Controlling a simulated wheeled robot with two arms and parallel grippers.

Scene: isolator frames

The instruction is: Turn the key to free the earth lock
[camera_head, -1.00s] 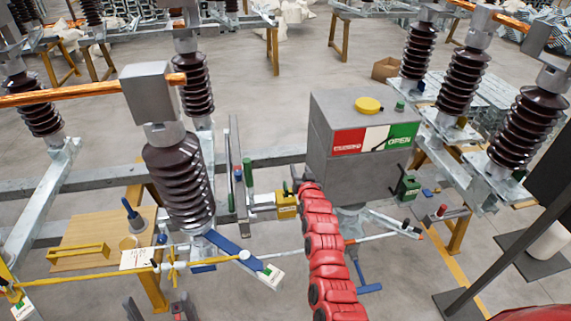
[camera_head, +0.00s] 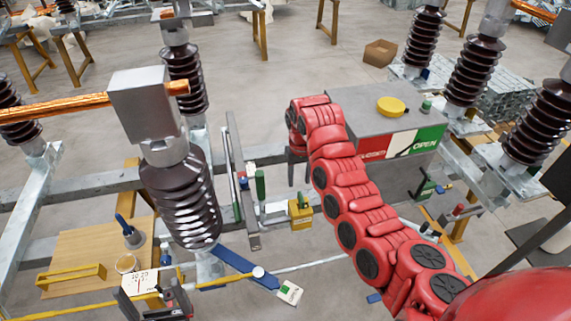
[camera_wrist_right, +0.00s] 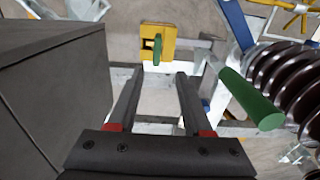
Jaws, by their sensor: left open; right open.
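A yellow lock block (camera_head: 300,216) sits on the grey frame, left of the grey box, in the head view. It also shows at the top of the right wrist view (camera_wrist_right: 146,54), with a small green key (camera_wrist_right: 157,48) at its middle. The key's turn angle is unclear. My right gripper (camera_wrist_right: 156,73) is open and empty, its two fingers pointing toward the block with a gap between. In the head view my right gripper (camera_head: 298,172) hangs above the block beside the grey box.
The grey box (camera_head: 360,115) bears a yellow button and red and green OPEN labels. A green-handled lever (camera_head: 260,185) stands left of the block and shows close to my right fingers (camera_wrist_right: 250,98). A brown ribbed insulator (camera_head: 180,195) stands further left.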

